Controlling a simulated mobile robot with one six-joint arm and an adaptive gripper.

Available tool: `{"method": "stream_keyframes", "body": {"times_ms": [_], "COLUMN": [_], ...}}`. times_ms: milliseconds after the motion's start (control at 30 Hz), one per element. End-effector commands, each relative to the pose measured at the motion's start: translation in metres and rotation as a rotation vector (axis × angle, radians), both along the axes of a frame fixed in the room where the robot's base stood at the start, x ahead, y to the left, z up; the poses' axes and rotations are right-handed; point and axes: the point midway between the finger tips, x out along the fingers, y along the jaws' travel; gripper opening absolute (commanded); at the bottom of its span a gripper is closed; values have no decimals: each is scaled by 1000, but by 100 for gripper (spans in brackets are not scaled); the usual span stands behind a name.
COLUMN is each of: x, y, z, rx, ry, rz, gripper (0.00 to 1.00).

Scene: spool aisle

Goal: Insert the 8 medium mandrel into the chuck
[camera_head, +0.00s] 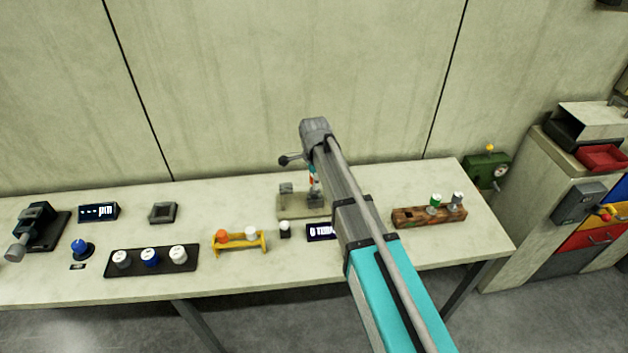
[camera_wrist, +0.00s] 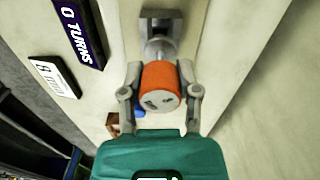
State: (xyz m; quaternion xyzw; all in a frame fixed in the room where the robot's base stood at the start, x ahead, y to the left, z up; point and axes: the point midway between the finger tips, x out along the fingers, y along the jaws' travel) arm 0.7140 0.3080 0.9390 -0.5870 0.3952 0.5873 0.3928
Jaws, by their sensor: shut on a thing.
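My gripper (camera_wrist: 160,92) is shut on an orange cylinder, which looks like the mandrel (camera_wrist: 161,80), with its pale, marked end face toward the wrist camera. A grey metal fixture, apparently the chuck (camera_wrist: 160,22), lies just beyond the mandrel in the wrist view. The mandrel overlaps it there, and I cannot tell whether they touch. In the head view my arm hides most of the gripper, above a fixture with a flat base plate (camera_head: 292,210). A wooden rack (camera_head: 405,218) on the right holds a green mandrel (camera_head: 435,203) and a grey mandrel (camera_head: 457,200).
A "0 TURNS" display (camera_head: 321,232) stands in front of the fixture. A yellow rack (camera_head: 240,243) with orange and white pieces and a black tray (camera_head: 112,266) with several round-topped pieces stand to the left. The wall is close behind the table.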

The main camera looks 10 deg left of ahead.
Motion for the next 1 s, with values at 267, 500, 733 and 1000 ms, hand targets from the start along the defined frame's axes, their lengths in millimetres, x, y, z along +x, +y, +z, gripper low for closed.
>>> {"method": "stream_keyframes", "body": {"times_ms": [267, 500, 733, 1000], "x": [0, 0, 0, 0], "y": [0, 0, 0, 0], "z": [-9, -16, -23, -26], "rx": [0, 0, 0, 0], "ry": [0, 0, 0, 0], "rz": [0, 0, 0, 0], "gripper": [0, 0, 0, 53]}}
